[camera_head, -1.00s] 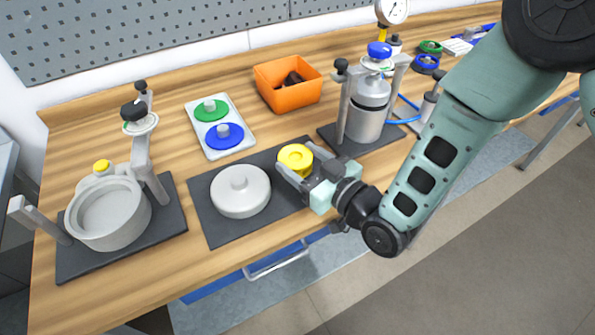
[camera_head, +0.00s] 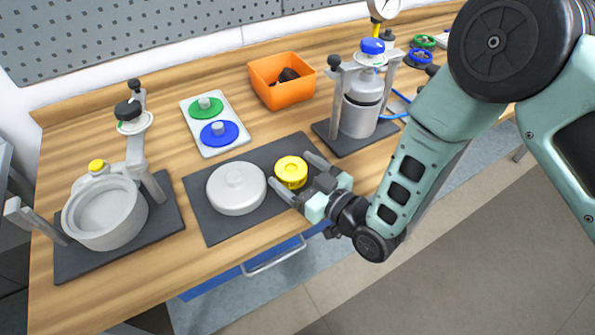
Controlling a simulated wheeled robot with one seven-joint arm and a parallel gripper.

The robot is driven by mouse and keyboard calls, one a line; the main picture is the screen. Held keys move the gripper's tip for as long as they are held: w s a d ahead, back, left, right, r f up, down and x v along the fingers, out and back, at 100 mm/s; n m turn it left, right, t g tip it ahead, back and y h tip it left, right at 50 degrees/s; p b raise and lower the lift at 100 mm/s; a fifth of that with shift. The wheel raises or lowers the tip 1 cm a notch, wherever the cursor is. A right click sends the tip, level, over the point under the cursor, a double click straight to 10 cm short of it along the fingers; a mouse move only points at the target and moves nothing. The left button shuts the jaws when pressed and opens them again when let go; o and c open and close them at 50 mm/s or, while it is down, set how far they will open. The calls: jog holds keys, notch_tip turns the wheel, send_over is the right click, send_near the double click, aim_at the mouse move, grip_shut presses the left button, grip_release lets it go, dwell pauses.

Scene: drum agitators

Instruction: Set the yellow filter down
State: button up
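The yellow filter (camera_head: 291,176) is a short round piece standing upright on the dark mat (camera_head: 205,228), just right of the round white lid (camera_head: 237,190). My gripper (camera_head: 290,168) reaches in from the lower right. Its two fingers are spread, one on each side of the filter, with a visible gap to it. The filter's underside is hidden, but it appears to rest on the mat.
A grey pot (camera_head: 105,212) stands on a dark base at left. A tray (camera_head: 207,147) with green and blue discs and an orange bin (camera_head: 281,93) are behind. A metal canister (camera_head: 359,117) in a stand is at right.

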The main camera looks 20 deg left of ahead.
jog(key=shift+r, duration=0.15)
jog(key=shift+d, duration=0.15)
jog(key=b+v, duration=0.3)
jog(key=v, duration=0.8)
jog(key=shift+s+d+b, duration=0.25)
jog(key=shift+d+b, duration=0.05)
jog(key=shift+b, duration=0.05)
jog(key=shift+w+r, duration=0.1)
